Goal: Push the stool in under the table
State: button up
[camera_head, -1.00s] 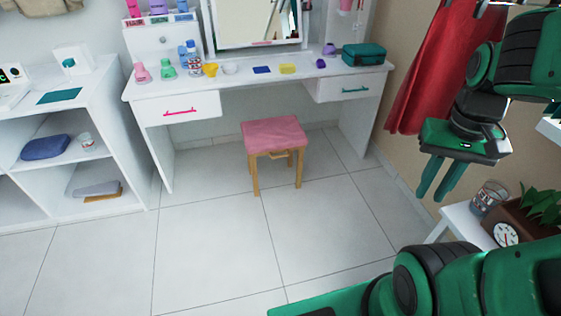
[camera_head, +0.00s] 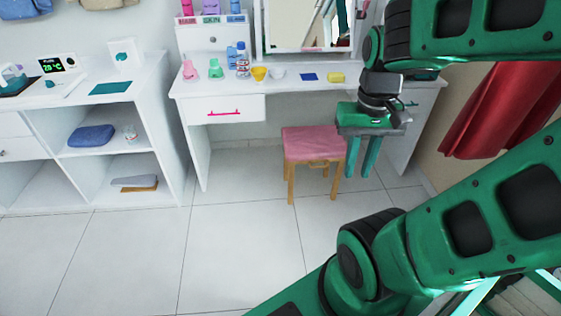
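The stool (camera_head: 313,142) has a pink padded seat and wooden legs. It stands upright on the tiled floor at the front of the white table (camera_head: 275,101), near the open knee space between the table's two drawers. My gripper (camera_head: 360,172) points down just right of the stool's seat in the picture. Its two green fingers are apart with a gap between them, and nothing shows in the gap. I cannot tell whether a finger touches the stool. My gripper hides part of the table's right side.
A white shelf unit (camera_head: 169,157) stands to the left of the table. Small bottles, a yellow cup (camera_head: 259,73) and a mirror (camera_head: 295,25) are on the tabletop. A red garment (camera_head: 497,112) hangs at the right. The floor (camera_head: 235,245) left and in front of the stool is clear.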

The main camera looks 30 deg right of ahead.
aim_at(313, 144)
jog(key=u, duration=0.1)
jog(key=i, duration=0.75)
jog(key=z, duration=0.5)
jog(key=i, duration=0.55)
jog(key=z, duration=0.55)
